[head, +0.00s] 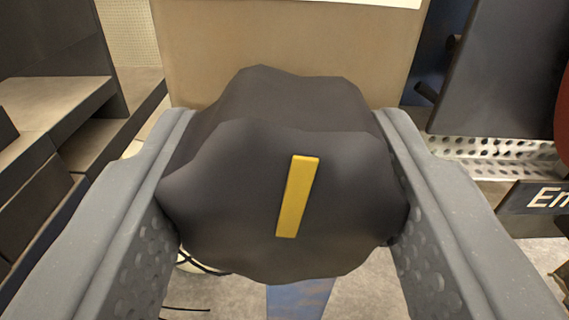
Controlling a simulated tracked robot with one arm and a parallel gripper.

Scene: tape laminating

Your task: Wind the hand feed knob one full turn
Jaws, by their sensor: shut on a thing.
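The hand feed knob (232,200) is a large dark grey, lobed knob in the middle of the head view. A yellow marker bar (297,196) on its face stands nearly upright, its top leaning slightly right. My gripper (285,215) is shut on the knob, with one grey, dimpled finger against its left side and the other against its right side. The knob's back and its shaft are hidden behind its own body.
A tan panel (290,40) stands right behind the knob. Dark shelving (55,100) is at the left. A dark panel (500,70) and a perforated light strip (490,150) are at the right, with a dark sign (535,198) below. Thin black cables lie on the floor below the knob.

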